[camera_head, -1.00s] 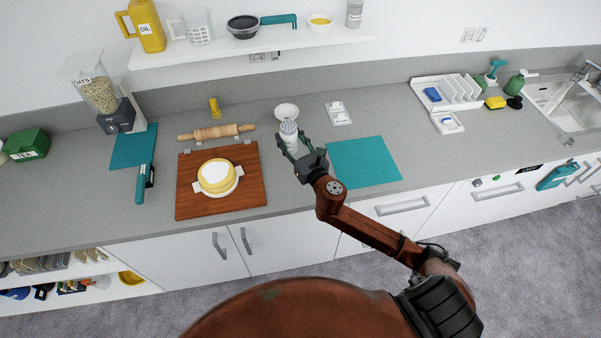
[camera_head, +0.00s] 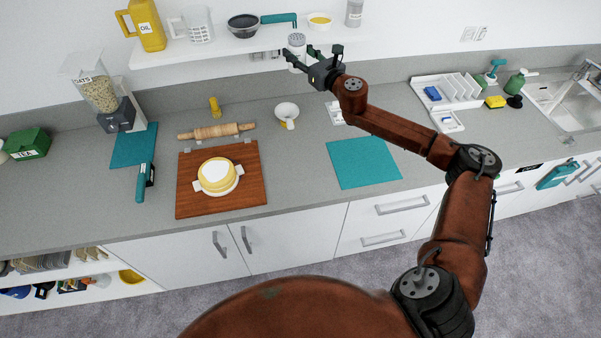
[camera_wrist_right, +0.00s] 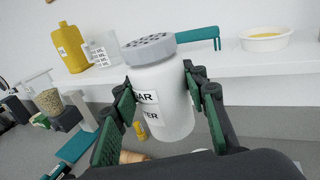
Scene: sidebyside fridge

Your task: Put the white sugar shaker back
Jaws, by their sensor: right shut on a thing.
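The white sugar shaker (camera_head: 296,42) has a grey lid with holes. My right gripper (camera_head: 312,52) is shut on it and holds it in the air, in front of the wall shelf (camera_head: 250,47). In the right wrist view the shaker (camera_wrist_right: 165,100) is between the two green finger pads, with its lid on top and part of a black-lettered label showing. I cannot tell the gap between the shaker and the shelf edge. My left gripper is not in view.
Below, a white funnel-like thing (camera_head: 287,112) and a teal mat (camera_head: 363,162) are on the counter.

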